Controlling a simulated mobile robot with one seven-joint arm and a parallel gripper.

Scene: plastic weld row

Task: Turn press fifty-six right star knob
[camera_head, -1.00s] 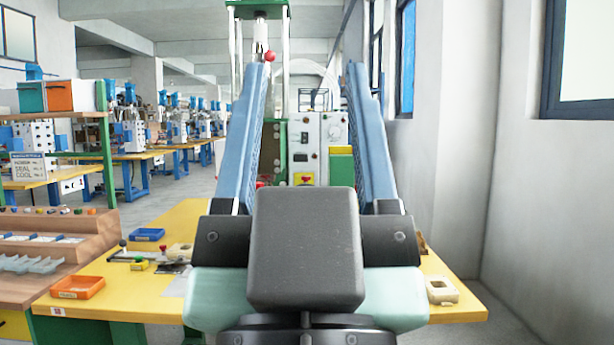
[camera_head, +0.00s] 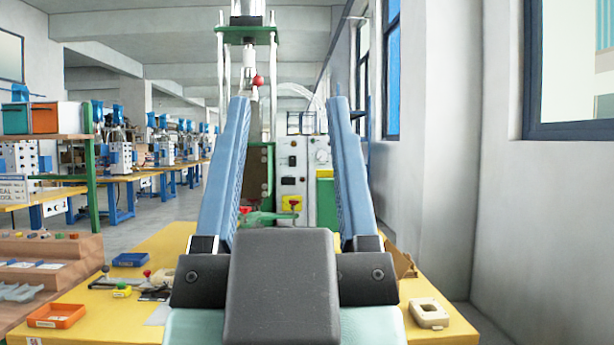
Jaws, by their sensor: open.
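The press (camera_head: 248,38) stands at the back of the yellow table, with a green top plate and upright posts. A red ball (camera_head: 258,80) shows on it between my fingers. Its pale control box (camera_head: 318,155) has small dials and a red-and-yellow button (camera_head: 291,203). I cannot make out a right star knob; it may be hidden or too small. My gripper (camera_head: 288,100) is open and empty, its two blue fingers pointing ahead and up. In the picture they frame the press, and the dark block of the hand covers its lower front.
A brown stepped rack (camera_head: 50,248) stands at left. A pale wall (camera_head: 490,200) closes the right side. More presses line the left background.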

